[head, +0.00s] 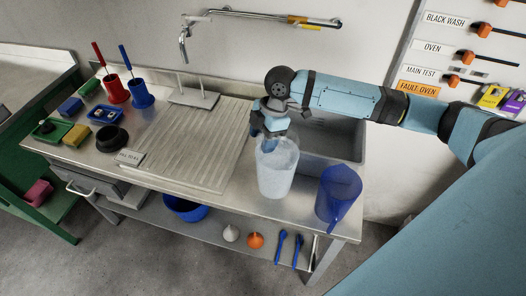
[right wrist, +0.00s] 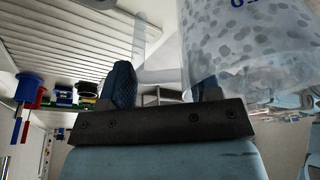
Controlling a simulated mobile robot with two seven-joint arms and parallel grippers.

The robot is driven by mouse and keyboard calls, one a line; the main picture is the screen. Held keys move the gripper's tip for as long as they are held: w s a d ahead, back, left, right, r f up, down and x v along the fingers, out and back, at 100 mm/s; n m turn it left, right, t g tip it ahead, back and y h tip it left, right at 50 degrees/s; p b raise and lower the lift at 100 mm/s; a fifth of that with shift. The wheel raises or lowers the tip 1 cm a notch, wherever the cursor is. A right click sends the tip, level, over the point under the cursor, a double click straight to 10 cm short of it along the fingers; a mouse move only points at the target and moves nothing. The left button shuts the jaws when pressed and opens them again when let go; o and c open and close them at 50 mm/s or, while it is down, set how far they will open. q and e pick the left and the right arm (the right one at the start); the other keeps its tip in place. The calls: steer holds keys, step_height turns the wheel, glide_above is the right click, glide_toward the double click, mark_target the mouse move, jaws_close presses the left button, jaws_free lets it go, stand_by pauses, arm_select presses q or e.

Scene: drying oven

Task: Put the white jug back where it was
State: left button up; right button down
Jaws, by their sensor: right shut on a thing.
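The white jug (head: 277,170) is a translucent whitish vessel at the front edge of the steel sink bench (head: 190,185). It looks upright; I cannot tell whether its base touches the bench. My right gripper (head: 270,132) is at its upper far side and shut on it. In the right wrist view the jug (right wrist: 255,45) fills the upper right, with my right gripper's fingers (right wrist: 165,90) below and beside it. The gripper hides part of the jug's rim and handle. My left gripper is in neither view.
A blue translucent jug (head: 338,195) stands close to the right on the bench corner. The sink basin (head: 335,150) lies behind. The ribbed drainboard (head: 195,140) to the left is mostly clear. Red (head: 115,90) and blue (head: 140,95) cups with brushes stand at the back left.

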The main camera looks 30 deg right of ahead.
step_height(320, 180, down, 6)
steer(key=shift+r, duration=0.1)
stand_by(0.4)
steer(key=shift+c, duration=1.5)
jaws_free()
steer(key=v, duration=1.2)
